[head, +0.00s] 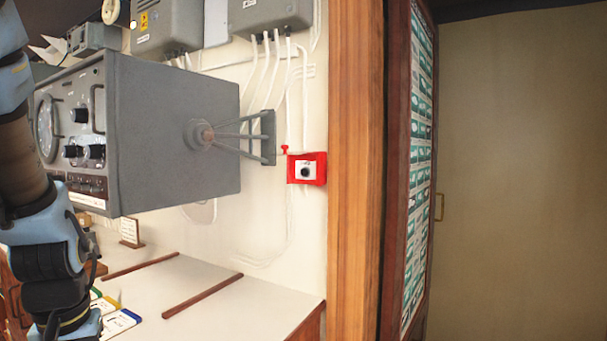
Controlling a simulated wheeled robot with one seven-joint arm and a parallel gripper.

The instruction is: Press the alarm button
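The alarm button is a small red box (320,170) on the pale wall, just left of a wooden post. Its front has a white plate with a round black button (306,172) in the middle. A small red knob (284,149) sticks out at its upper left. My arm comes in along the left edge of the head view, well away from the red box. My gripper is not visible; the arm runs out of the picture at the lower left.
A big grey instrument case (180,130) juts from the wall on a bracket (262,138), between my arm and the red box. A pale desk (235,308) with wooden strips lies below. A wooden post (355,200) stands right of the box.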

